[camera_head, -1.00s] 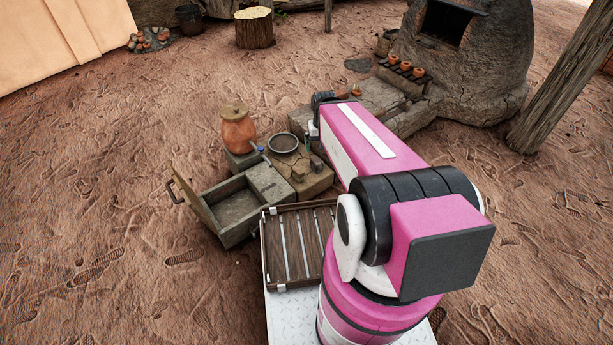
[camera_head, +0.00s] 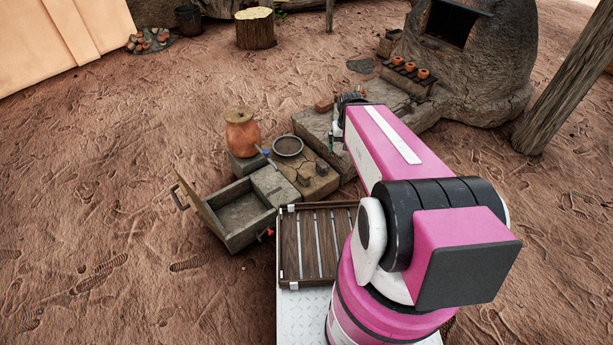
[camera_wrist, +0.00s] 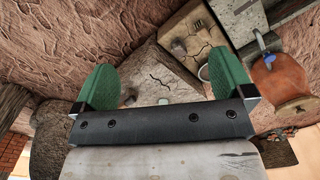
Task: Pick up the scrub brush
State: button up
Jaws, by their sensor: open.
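I cannot make out the scrub brush with certainty. A small grey object (camera_wrist: 178,47) lies on the cracked block in the wrist view, too small to identify. My gripper (camera_wrist: 163,66) is open, with its two green fingers spread and nothing gripped between them. It is over a cracked stone slab (camera_wrist: 150,72); a small pale object (camera_wrist: 163,101) and a small reddish object (camera_wrist: 128,98) show partly above the gripper's dark bar. In the head view, my arm hides most of the gripper and part of the slab (camera_head: 318,123).
A lidded clay jar (camera_head: 240,135), a round dark pan (camera_head: 288,145) and a low block (camera_head: 318,187) stand left of my arm. An open wooden box (camera_head: 232,238) is nearer. A slatted tray (camera_head: 283,245) lies in front. The kiln (camera_head: 490,70) is behind right.

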jog(key=w+a+f+m, duration=0.2)
jog(key=w+f, duration=0.2)
jog(key=w, duration=0.1)
jog(key=m, duration=0.9)
send_over(304, 173)
notch_tip(304, 173, down, 26)
jog(key=shift+s+d+r, duration=0.1)
jog(key=shift+s+r, duration=0.05)
jog(key=shift+r, duration=0.1)
jog(key=shift+f, duration=0.6)
notch_tip(304, 173, down, 10)
jog(key=shift+f, duration=0.1)
jog(key=c, duration=1.1)
notch_tip(304, 173, up, 10)
jog(key=shift+r, duration=0.1)
